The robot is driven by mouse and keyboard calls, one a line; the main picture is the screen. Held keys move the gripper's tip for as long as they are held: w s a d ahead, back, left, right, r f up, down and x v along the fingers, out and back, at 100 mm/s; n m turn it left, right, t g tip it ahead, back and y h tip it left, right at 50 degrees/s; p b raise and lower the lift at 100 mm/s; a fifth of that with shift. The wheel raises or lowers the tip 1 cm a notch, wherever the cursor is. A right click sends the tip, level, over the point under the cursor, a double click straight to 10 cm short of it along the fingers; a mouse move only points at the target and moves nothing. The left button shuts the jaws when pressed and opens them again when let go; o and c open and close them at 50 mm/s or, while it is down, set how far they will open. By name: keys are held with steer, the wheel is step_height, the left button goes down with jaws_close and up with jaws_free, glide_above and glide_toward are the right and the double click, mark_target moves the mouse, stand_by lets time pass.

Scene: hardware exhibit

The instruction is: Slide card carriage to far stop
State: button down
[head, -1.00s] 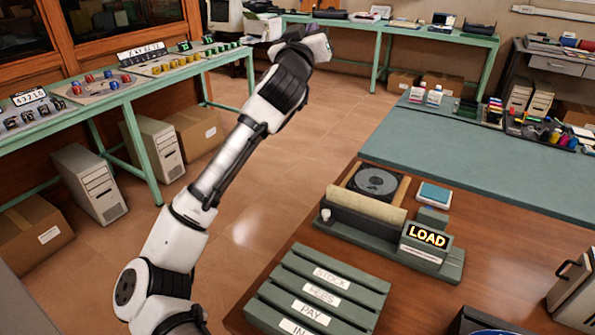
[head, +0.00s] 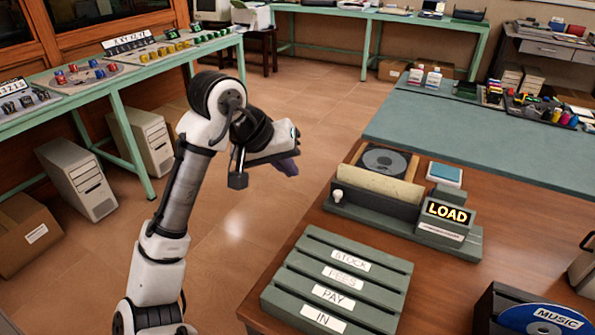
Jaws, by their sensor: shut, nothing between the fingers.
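The green card device (head: 385,215) sits on the wooden table in the head view. A cream card (head: 380,184) stands upright along its back. A small pale knob (head: 337,196) is at its left end, and a lit LOAD sign (head: 447,212) is on the block at its right end. I cannot tell exactly which part is the carriage. My gripper (head: 288,165) is shut and empty, in the air to the left of the device and apart from it. The fingers are small and partly hidden by the wrist.
A slotted green rack (head: 338,284) labelled STOCK, FEES, PAY and IN stands in front of the device. A black disc (head: 386,160) in a wooden frame is behind the card. A blue MUSIC disc (head: 545,320) is at lower right. Open floor lies left of the table.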

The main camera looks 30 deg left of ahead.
glide_toward(334, 197)
steer(key=a+f, duration=0.2)
steer(key=shift+w+a+f, duration=0.15)
steer(key=shift+w+f, duration=0.05)
steer(key=shift+f, duration=0.2)
steer(key=shift+w+d+f+p, duration=0.15)
steer(key=shift+w+d, duration=0.1)
steer(key=shift+d, duration=0.3)
steer(key=shift+w+d+r+p, duration=0.15)
steer(key=shift+w+d, duration=0.1)
steer(key=shift+d, duration=0.35)
steer(key=shift+w+d+f, duration=0.25)
steer(key=shift+d, duration=0.25)
steer(key=shift+w+d, duration=0.1)
